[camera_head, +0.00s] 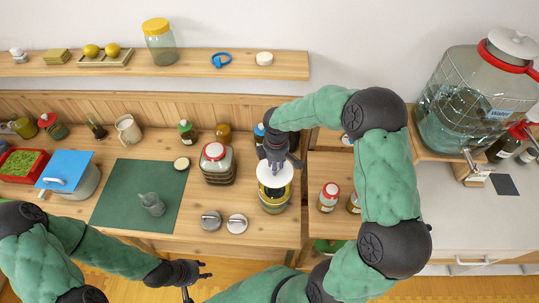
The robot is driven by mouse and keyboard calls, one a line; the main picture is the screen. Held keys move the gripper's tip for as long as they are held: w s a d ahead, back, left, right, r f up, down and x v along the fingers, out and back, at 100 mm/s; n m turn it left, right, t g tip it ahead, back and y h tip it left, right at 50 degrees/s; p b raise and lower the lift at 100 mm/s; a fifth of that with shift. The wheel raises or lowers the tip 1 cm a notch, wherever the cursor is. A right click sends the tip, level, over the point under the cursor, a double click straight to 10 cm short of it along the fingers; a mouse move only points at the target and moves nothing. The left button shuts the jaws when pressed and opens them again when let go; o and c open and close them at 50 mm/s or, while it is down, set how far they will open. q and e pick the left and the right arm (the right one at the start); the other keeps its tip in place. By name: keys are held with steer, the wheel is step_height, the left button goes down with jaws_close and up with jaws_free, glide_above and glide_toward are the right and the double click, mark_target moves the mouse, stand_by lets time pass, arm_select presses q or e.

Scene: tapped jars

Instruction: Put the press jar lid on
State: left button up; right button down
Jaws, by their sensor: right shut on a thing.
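The press jar (273,207), a squat jar with a yellowish body and dark rim, stands near the right end of the wooden counter. The round white lid (283,180) is over its mouth and hides most of the top. My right gripper (275,164) reaches down from above and is shut on the lid at its top. I cannot tell whether the lid touches the jar's rim. My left gripper (203,277) is empty and open, its fingers apart, in front of the counter's front edge, well left of the jar.
Two metal lids (237,224) lie left of the jar. Red-capped bottles (328,198) stand right, partly behind my arm. A large water jar (470,95) is far right.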

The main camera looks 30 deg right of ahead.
steer(key=shift+s+r, duration=0.15)
steer(key=shift+s, duration=0.2)
steer(key=shift+w, duration=0.2)
steer(key=shift+s+f+b, duration=0.1)
steer(key=shift+f+b, duration=0.5)
steer(key=shift+f, duration=0.05)
steer(key=shift+f+b, duration=1.85)
steer(key=shift+f, duration=0.65)
steer(key=shift+f+b, duration=0.7)
steer(key=shift+f, duration=0.25)
steer(key=c, duration=0.8)
jaws_free()
steer(key=shift+c, duration=0.2)
steer(key=shift+r, duration=0.15)
